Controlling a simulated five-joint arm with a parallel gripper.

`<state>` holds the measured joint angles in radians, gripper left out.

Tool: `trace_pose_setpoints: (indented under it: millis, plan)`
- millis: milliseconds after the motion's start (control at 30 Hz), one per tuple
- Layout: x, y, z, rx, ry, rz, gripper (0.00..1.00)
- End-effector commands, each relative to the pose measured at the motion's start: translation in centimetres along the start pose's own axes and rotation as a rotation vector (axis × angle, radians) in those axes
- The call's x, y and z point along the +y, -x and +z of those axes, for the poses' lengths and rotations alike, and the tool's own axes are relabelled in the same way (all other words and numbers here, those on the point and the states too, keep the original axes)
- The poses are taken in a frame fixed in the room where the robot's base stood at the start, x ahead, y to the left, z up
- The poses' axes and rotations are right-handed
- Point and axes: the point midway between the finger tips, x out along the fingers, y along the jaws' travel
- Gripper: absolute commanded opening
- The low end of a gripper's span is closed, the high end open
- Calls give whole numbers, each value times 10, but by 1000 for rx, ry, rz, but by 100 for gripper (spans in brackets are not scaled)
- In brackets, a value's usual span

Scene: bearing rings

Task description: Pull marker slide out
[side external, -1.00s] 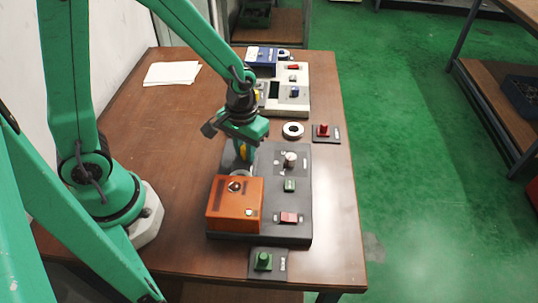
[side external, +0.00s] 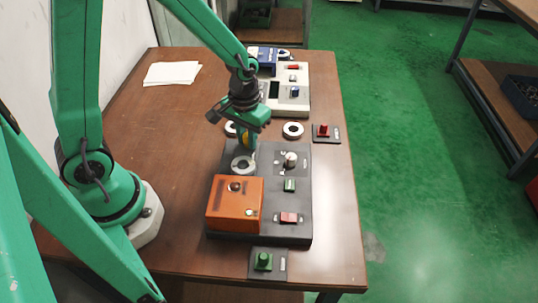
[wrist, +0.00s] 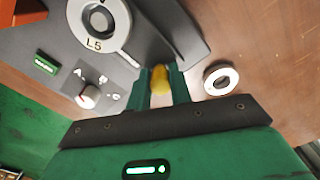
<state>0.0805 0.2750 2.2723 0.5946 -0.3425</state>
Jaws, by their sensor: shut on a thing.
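My gripper (wrist: 161,76) is shut on a small yellow piece (wrist: 161,80), which shows between the two green fingers in the wrist view. It looks like the marker slide, but its lower part is hidden. In the side view my gripper (side external: 248,146) is low over the back edge of the dark grey panel (side external: 262,238). The round seat marked L5 (wrist: 98,22) is on the panel, beyond the fingertips in the wrist view; it also shows in the side view (side external: 243,165). I cannot tell whether the yellow piece still touches the panel.
An orange box (side external: 235,203) covers the panel's front left. A selector knob (side external: 290,159), a green button (side external: 290,186) and a red switch (side external: 289,218) line its right side. A loose ring (side external: 293,130) lies behind the panel. A white-and-blue device (side external: 290,93) stands farther back.

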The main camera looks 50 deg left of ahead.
Motion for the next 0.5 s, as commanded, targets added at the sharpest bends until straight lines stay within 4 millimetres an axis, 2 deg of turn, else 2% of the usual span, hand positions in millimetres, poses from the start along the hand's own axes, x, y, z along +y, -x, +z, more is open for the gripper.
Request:
trace_pose_setpoints:
  millis: [500]
  plan:
    - [-9, 1, -19, 6, 0, 2, 4]
